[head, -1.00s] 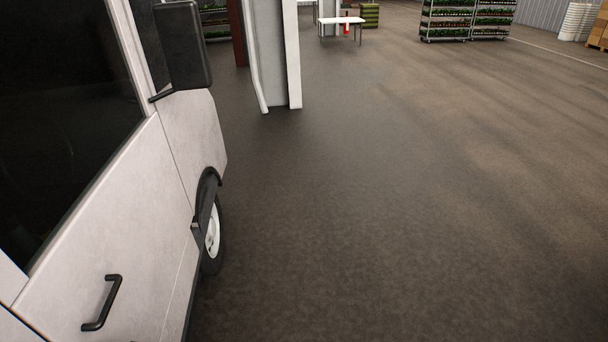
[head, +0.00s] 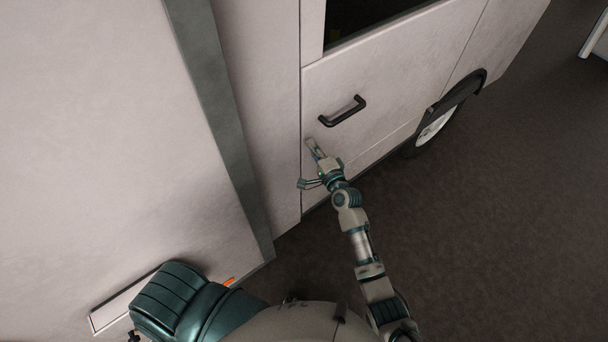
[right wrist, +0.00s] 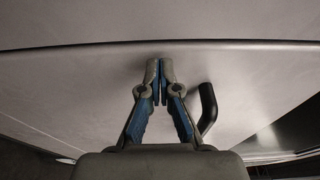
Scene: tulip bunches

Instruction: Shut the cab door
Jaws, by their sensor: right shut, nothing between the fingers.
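The cab door (head: 390,80) is a pale panel with a dark window and a black bar handle (head: 343,110). Its rear edge runs beside the body panel behind it with only a thin dark seam, and looks flush or nearly so. My right gripper (head: 310,145) is shut and empty, at the door's lower rear part, below the handle. In the right wrist view the fingertips (right wrist: 160,70) are close to the door face (right wrist: 60,90), just short of its edge; contact is unclear. The handle (right wrist: 208,107) is right of the fingers. My left gripper is out of view.
The van's pale side (head: 90,120) with a grey-green vertical strip (head: 215,120) fills the left. A front wheel (head: 435,125) under a black arch lies ahead. Dark floor (head: 500,240) is clear to the right. A white-edged post (head: 597,35) shows at top right.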

